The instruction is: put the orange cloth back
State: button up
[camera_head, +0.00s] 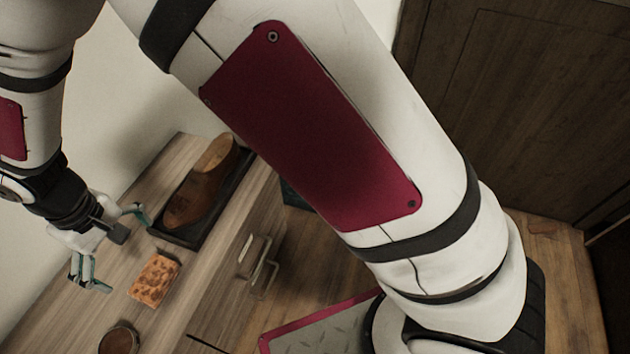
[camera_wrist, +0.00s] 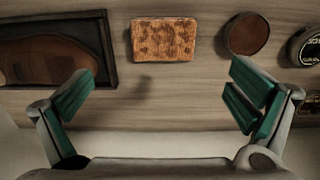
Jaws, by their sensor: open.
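The orange cloth (camera_head: 155,280) is a folded, brown-blotched rectangle lying flat on the wooden top. It also shows in the wrist view (camera_wrist: 163,40), near the top middle. My gripper (camera_head: 108,245) is open and empty, above the wooden top and to the left of the cloth in the head view. In the wrist view my gripper (camera_wrist: 160,105) has its green-padded fingers spread wide, with the cloth beyond the fingertips and between their lines. Nothing touches the cloth.
A brown shoe (camera_head: 205,180) lies in a dark tray (camera_head: 190,238) beside the cloth. A round brown tin (camera_head: 119,340) lies on its other side. More round tins (camera_wrist: 306,46) show at right in the wrist view. A drawer handle (camera_head: 263,268) protrudes from the cabinet front.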

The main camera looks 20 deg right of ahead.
jog(key=d+r+m, duration=0.3)
jog(key=d+r, duration=0.7)
jog(key=d, duration=0.3)
jog(key=d+r+m, duration=0.2)
jog(key=d+r, duration=0.7)
jog(key=d, duration=0.5)
jog(key=s+d+r+m, duration=0.1)
jog(key=s+d+m, duration=0.1)
jog(key=s+d, duration=0.5)
jog(key=s+d+r+m, duration=0.2)
jog(key=s+d, duration=0.4)
jog(key=s, duration=0.8)
jog(key=shift+d+m, duration=0.35)
jog(key=shift+m, duration=0.15)
